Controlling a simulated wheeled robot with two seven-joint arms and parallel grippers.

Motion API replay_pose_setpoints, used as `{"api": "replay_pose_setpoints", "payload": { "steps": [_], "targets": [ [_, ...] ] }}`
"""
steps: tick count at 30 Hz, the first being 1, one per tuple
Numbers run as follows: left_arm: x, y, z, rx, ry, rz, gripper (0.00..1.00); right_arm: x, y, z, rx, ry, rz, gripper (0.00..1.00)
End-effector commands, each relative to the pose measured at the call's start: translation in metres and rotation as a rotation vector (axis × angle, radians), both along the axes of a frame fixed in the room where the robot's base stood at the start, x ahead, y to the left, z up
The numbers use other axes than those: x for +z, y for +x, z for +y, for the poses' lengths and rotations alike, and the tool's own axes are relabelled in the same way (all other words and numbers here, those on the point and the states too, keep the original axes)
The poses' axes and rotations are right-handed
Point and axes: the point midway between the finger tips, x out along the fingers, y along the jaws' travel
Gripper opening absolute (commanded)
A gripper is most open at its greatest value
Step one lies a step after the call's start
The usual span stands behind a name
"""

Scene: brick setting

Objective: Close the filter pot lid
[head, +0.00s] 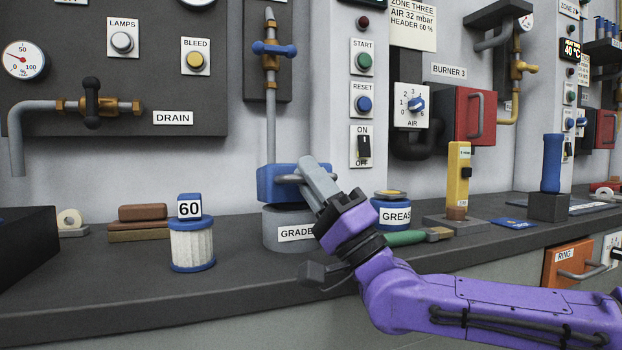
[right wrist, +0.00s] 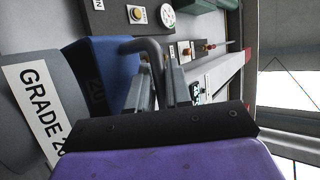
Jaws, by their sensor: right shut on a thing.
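The grey filter pot (head: 276,240) stands on the dark bench with a white label that starts "GRADE"; the label also shows in the right wrist view (right wrist: 38,98). Its blue block-shaped lid (head: 268,182) is over the pot's top and looks roughly level. I cannot tell whether it is fully seated. My right gripper (head: 306,172) comes in from the right and is shut on the lid's grey bar handle (right wrist: 146,46). The fingers partly hide the lid's right side. My left gripper is not in view.
A white filter cartridge (head: 191,244) with blue ends and a "60" block stands to the left. A grease tin (head: 391,212) and a green-handled brush (head: 408,238) lie close on the right. A vertical pipe (head: 270,120) runs down behind the lid. The bench front left is clear.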

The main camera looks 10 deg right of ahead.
Motion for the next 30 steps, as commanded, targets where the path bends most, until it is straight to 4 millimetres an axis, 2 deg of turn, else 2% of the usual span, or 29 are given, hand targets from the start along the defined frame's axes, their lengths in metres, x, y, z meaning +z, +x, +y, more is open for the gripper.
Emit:
{"api": "replay_pose_setpoints", "payload": {
  "steps": [5,6,7,8,22,26,30],
  "targets": [
    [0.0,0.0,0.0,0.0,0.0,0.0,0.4,0.0,0.001,-0.001,-0.001,0.0,0.002,0.0],
    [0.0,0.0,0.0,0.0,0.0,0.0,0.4,-0.001,0.001,-0.001,-0.001,0.0,0.002,0.25],
    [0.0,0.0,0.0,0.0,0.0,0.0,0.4,0.0,0.001,-0.001,-0.001,0.0,0.002,0.35],
    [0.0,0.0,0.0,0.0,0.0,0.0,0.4,0.0,0.001,-0.001,-0.002,0.0,0.001,0.41],
    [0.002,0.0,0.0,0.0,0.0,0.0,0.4,-0.004,-0.002,-0.004,-0.002,-0.001,0.004,0.41],
    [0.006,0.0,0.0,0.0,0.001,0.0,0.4,-0.006,-0.02,-0.021,-0.005,0.005,0.001,0.41],
    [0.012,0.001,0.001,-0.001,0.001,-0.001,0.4,-0.004,-0.053,-0.05,-0.007,0.01,-0.004,0.41]
  ]
}}
